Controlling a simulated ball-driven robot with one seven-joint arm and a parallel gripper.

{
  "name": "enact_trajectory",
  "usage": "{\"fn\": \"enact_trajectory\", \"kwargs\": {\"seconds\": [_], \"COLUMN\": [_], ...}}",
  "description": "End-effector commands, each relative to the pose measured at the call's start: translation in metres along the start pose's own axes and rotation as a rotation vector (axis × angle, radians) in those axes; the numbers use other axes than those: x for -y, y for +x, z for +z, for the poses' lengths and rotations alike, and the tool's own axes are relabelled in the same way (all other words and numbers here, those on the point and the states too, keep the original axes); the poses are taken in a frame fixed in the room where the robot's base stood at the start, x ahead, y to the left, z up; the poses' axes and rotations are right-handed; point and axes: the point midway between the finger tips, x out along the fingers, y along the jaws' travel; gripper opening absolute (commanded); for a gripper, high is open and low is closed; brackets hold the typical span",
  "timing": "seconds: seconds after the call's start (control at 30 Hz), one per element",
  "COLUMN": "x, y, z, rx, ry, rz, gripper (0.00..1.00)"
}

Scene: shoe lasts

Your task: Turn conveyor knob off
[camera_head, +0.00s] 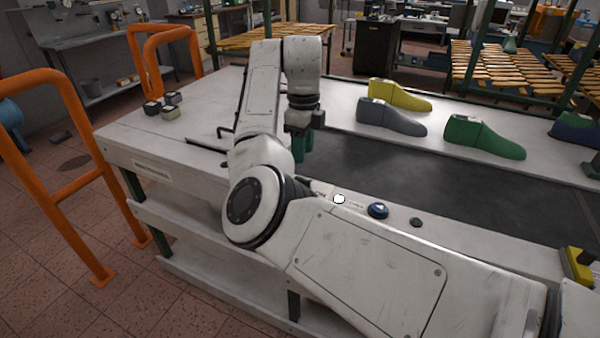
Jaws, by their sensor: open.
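A row of controls sits on the light front rail of the conveyor. It holds a dark blue round knob (378,210), a white round button (339,199) to its left and a small dark green button (416,222) to its right. I cannot read the knob's setting. My gripper (305,128) points down above the left end of the dark belt, behind and left of the controls, apart from the knob. Its jaws are open. My arm hides part of the front rail.
The dark conveyor belt (400,185) runs to the right. Yellow (400,95), grey (390,118) and green (484,138) shoe lasts stand on the far ledge. Small dark blocks (171,112) sit on the bench's left. Orange rails (75,150) stand at the left.

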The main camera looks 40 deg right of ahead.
Motion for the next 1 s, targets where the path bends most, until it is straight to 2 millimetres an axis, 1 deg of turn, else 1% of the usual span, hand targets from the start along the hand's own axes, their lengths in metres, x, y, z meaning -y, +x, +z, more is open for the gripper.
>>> {"fn": "enact_trajectory", "kwargs": {"seconds": [0.03,0.3,0.5,0.67,0.9,1.0], "x": [-0.001,-0.001,0.0,0.0,0.0,0.0], "y": [0.01,0.059,0.08,0.087,0.087,0.087], "z": [0.0,-0.001,-0.001,0.0,0.0,0.0], "rx": [-0.003,-0.003,-0.001,0.0,0.0,0.0], "ry": [-0.001,-0.002,-0.001,-0.001,-0.001,-0.001], "rz": [0.001,0.001,0.001,0.0,0.0,0.0], "gripper": [0.4,0.4,0.4,0.4,0.4,0.31]}}
